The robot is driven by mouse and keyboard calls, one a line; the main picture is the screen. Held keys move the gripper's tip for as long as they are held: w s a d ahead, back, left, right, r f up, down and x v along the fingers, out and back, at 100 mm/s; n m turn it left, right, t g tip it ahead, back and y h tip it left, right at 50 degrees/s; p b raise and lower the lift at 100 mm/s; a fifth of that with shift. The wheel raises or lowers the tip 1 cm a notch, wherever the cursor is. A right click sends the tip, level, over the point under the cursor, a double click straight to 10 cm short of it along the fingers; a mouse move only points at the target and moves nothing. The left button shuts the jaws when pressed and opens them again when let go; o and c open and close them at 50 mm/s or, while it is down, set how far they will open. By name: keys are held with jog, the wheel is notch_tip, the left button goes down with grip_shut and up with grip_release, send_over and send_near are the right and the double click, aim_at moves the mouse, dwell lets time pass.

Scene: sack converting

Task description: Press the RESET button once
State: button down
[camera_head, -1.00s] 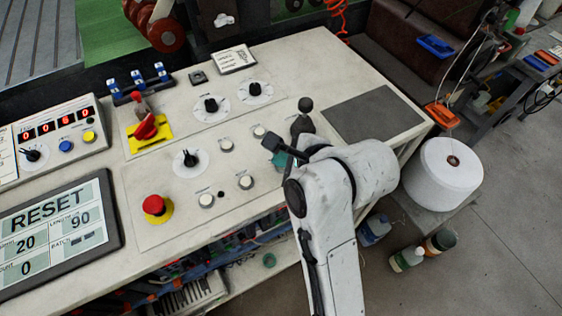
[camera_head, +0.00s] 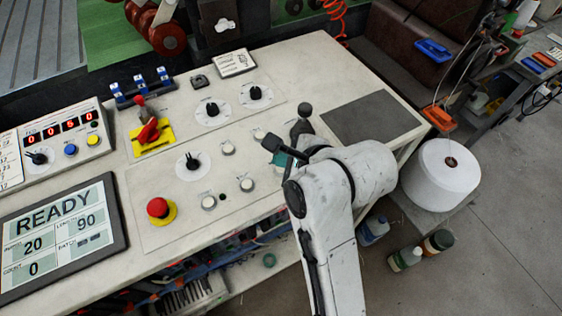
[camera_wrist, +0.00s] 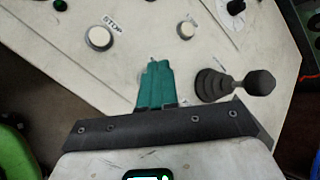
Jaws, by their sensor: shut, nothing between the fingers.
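My gripper (camera_head: 279,160) is over the right part of the sloping control panel, its teal fingers shut and empty. In the wrist view the closed fingers (camera_wrist: 154,68) point at the panel, between a button marked STOP (camera_wrist: 98,38) and a black lever (camera_wrist: 232,84). A pale edge shows beside the fingertips, perhaps a button mostly hidden by them; I cannot tell whether they touch it. Another white button (camera_wrist: 186,30) has a label too blurred to read. No label reading RESET is legible on any button. The display screen (camera_head: 58,229) reads READY.
A red emergency button (camera_head: 157,208), several rotary knobs and a red-handled switch (camera_head: 151,133) stand on the panel left of my gripper. The black lever also shows close behind it in the head view (camera_head: 303,122). A dark mat (camera_head: 372,116) lies to the right.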

dwell(0.3)
notch_tip(320, 180, up, 5)
jog(key=p, duration=0.5)
jog(key=shift+r, duration=0.1)
jog(key=shift+d, duration=0.1)
dwell(0.7)
jog(key=s+d+f+n+g+h, duration=0.15)
jog(key=s+d+f+n, duration=0.35)
jog(key=d, duration=0.5)
jog(key=s+d+f+n+h, duration=0.25)
jog(key=d+f, duration=0.35)
jog(key=d, duration=0.4)
jog(key=s+d+f+n+g+h, duration=0.1)
jog(key=s+d+f+n+g, duration=0.1)
jog(key=s, duration=0.7)
jog(key=s+d+f+n+g+h+b, duration=0.1)
jog(key=s+d+f+n+g, duration=0.1)
jog(key=s+d+f+n, duration=0.3)
jog(key=s+d+n, duration=0.2)
jog(key=s+d, duration=0.1)
jog(key=s, duration=0.1)
jog(key=shift+f+h, duration=0.3)
jog(key=shift+h, duration=0.1)
jog(key=shift+n, duration=0.25)
